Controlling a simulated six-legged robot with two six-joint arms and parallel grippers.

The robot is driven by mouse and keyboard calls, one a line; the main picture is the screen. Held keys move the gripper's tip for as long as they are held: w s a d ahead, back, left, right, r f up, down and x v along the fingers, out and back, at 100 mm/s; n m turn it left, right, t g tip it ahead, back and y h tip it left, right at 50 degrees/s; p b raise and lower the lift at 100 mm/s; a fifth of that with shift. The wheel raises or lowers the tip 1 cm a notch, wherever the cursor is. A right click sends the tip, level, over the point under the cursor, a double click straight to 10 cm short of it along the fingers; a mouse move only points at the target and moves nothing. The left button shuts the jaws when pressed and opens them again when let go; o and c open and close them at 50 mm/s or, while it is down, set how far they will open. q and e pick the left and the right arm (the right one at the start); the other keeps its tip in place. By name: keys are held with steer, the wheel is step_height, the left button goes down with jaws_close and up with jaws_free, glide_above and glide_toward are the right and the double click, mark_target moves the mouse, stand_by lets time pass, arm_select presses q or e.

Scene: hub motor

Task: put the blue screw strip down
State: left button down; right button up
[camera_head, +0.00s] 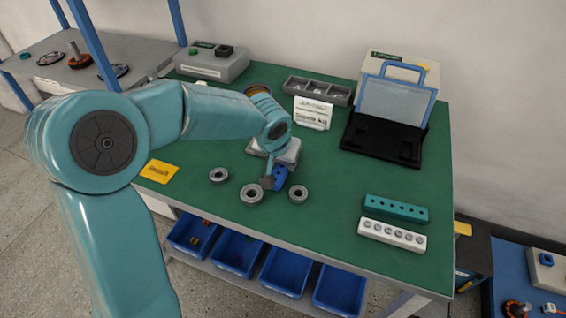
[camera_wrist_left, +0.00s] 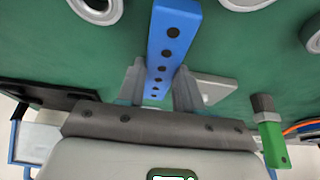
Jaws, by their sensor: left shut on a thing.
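The blue screw strip (camera_wrist_left: 173,38), a long bar with a row of dark holes, is between the two fingers of my left gripper (camera_wrist_left: 160,88) in the left wrist view. The fingers are shut on it. In the head view the strip (camera_head: 280,176) shows at the tip of my left gripper (camera_head: 270,176), close above the green mat near the grey rings. I cannot tell whether the strip touches the mat. My right gripper is not in view.
Grey rings (camera_head: 252,194) lie around the left gripper. A teal strip (camera_head: 396,208) and a white strip (camera_head: 392,235) lie at the front right. A black stand with a clear panel (camera_head: 395,100) is at the back right. Green mat between the rings and strips is clear.

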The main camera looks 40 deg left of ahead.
arm_select(q)
step_height(320, 180, up, 19)
steer(key=p, duration=0.4)
steer(key=m+h+p, duration=0.1)
steer(key=m+p, duration=0.2)
steer(key=p, duration=0.2)
glide_above(315, 201)
steer(key=a, duration=0.2)
steer(key=f, duration=1.5)
steer(key=shift+s+f, duration=0.1)
steer(key=shift+s, duration=0.15)
steer(key=shift+w+d+f, duration=0.15)
steer(key=shift+d, duration=0.45)
steer(key=shift+w+d+f, duration=0.1)
steer(key=shift+d, duration=0.45)
steer(key=shift+a, duration=0.15)
